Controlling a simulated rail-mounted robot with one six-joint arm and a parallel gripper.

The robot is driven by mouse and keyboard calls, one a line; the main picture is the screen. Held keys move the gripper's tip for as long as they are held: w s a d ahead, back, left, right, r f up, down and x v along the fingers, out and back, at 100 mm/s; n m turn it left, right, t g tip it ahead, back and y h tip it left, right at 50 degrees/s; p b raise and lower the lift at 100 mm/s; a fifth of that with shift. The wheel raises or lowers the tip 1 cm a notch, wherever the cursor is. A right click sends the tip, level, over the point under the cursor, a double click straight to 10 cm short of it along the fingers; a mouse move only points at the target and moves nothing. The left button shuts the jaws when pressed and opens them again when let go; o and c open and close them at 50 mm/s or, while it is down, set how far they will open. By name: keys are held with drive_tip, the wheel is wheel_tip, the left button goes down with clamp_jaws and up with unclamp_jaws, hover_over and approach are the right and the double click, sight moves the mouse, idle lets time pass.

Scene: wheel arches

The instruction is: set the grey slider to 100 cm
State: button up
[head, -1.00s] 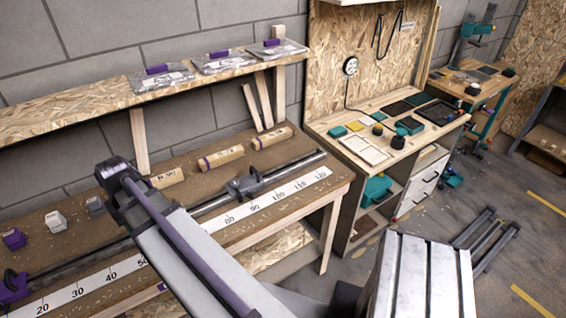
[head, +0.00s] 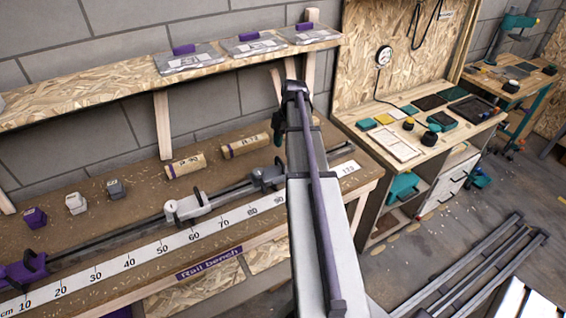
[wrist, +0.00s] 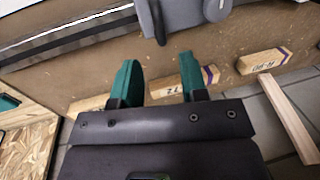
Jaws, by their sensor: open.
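The grey slider (head: 268,178) sits on the rail of the bench, near the 90 mark of the white scale (head: 215,230). My arm hides the scale just right of 90, so I cannot read its exact setting. In the wrist view the grey slider (wrist: 185,14) is at the top edge, partly cut off. My gripper (wrist: 160,80) is open, its two green fingers apart and empty. The fingers point toward the slider but stand short of it. In the head view my gripper is mostly hidden behind my arm, at the rear side of the slider.
A white slider (head: 187,206) and a purple slider (head: 25,270) share the rail to the left. Labelled wooden blocks (head: 245,146) lie behind the rail, and small weights (head: 76,203) stand farther left. A shelf (head: 110,85) runs above. A workbench (head: 400,140) stands to the right.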

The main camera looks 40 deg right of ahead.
drive_tip(key=b, duration=0.6)
hover_over(269, 170)
drive_tip(key=s+d, duration=0.2)
drive_tip(key=d, duration=0.2)
wheel_tip(269, 170, down, 7)
drive_tip(key=shift+s+a+f, duration=0.1)
drive_tip(key=shift+f, duration=0.1)
drive_tip(key=shift+r+p, duration=0.15)
drive_tip(key=shift+p, duration=0.15)
clamp_jaws()
